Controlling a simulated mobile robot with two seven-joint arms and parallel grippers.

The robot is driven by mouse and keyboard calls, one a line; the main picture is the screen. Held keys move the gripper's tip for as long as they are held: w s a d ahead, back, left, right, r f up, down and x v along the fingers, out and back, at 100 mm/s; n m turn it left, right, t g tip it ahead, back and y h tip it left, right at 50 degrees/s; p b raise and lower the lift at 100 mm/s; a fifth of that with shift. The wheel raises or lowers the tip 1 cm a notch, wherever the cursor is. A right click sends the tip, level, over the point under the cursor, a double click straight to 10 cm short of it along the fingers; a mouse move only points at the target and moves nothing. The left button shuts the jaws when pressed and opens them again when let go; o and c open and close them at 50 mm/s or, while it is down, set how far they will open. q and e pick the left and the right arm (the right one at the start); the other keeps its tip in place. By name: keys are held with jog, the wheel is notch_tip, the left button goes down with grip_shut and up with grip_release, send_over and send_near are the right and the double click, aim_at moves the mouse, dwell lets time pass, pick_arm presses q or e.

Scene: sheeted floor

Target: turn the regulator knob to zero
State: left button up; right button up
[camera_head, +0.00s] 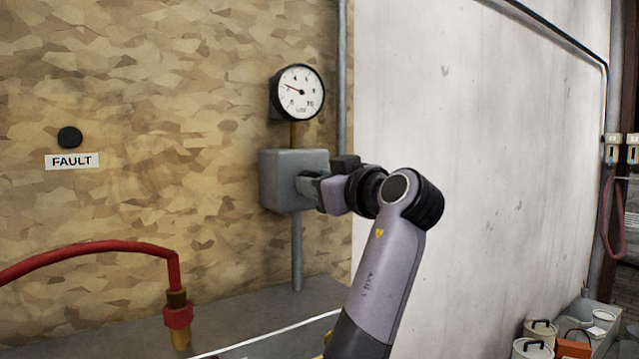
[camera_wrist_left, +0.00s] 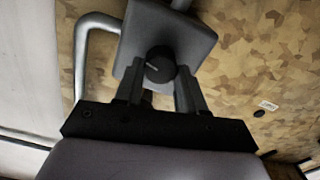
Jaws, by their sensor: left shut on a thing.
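The regulator is a grey box (camera_head: 285,165) on a vertical pipe in front of the wall. Its round dark knob (camera_wrist_left: 160,64) shows in the left wrist view, with a pale pointer line on its face. In the head view my gripper hides the knob. My left gripper (camera_head: 312,186) reaches the box's front face. Its two fingers (camera_wrist_left: 161,84) stand on either side of the knob and are shut on it. A white round gauge (camera_head: 305,101) above the box has a red needle pointing left and slightly up. My right gripper is not in view.
A black button (camera_head: 69,137) sits above a FAULT label (camera_head: 72,161) on the patterned wall. A red hose (camera_head: 95,246) runs to a brass fitting at lower left. A grey ledge (camera_head: 240,305) lies below the regulator. Pots (camera_head: 540,331) stand at the lower right.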

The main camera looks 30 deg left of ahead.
pick_arm(q)
jog(key=n+b, duration=0.2)
jog(key=n, duration=0.4)
jog(key=n+b, duration=0.2)
jog(key=n, duration=0.5)
jog(key=n+b, duration=0.1)
jog(key=n, duration=0.6)
jog(key=shift+s+f+b, duration=0.1)
jog(key=shift+f+b, duration=0.15)
jog(key=shift+b, duration=0.15)
jog(key=shift+n, duration=0.4)
jog(key=o, duration=1.1)
jog(key=shift+c, duration=0.2)
jog(key=shift+d, duration=0.1)
jog(key=v, duration=0.7)
